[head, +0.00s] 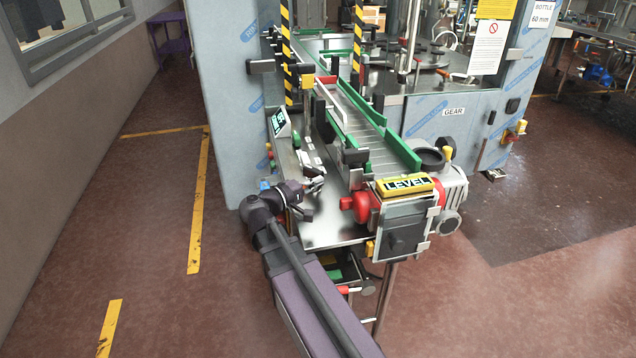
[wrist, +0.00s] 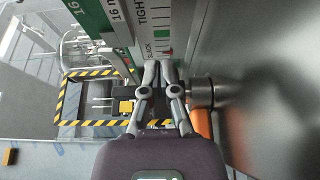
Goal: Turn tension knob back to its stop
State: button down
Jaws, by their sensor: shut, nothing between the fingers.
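In the wrist view a panel carries a scale (wrist: 162,30) with the words TIGHT and SLACK and red and green marks. My gripper (wrist: 164,66) is shut and empty, its fingertips near the SLACK end of this scale. A metal cylinder (wrist: 202,93) with dark parts beside it lies just right of the fingers. It may be the tension knob, but the fingers partly cover this spot and I cannot tell whether they touch it. In the head view my gripper (head: 316,184) is small, over the metal plate left of the conveyor's near end.
The conveyor (head: 372,140) with green rails runs away to the back. A yellow LEVEL box (head: 405,186), a red part (head: 361,206) and a motor (head: 448,190) crowd its near end. An orange part (wrist: 202,123) sits right of my gripper. Open floor (head: 160,250) lies left.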

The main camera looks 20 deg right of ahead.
jog(key=shift+s+d+t, duration=0.15)
jog(key=shift+t, duration=0.15)
jog(key=shift+d+n+t+y, duration=0.15)
jog(key=shift+n+t+y, duration=0.15)
jog(key=shift+n+t, duration=0.4)
dwell(0.6)
jog(key=shift+a, duration=0.45)
jog(key=v, duration=1.1)
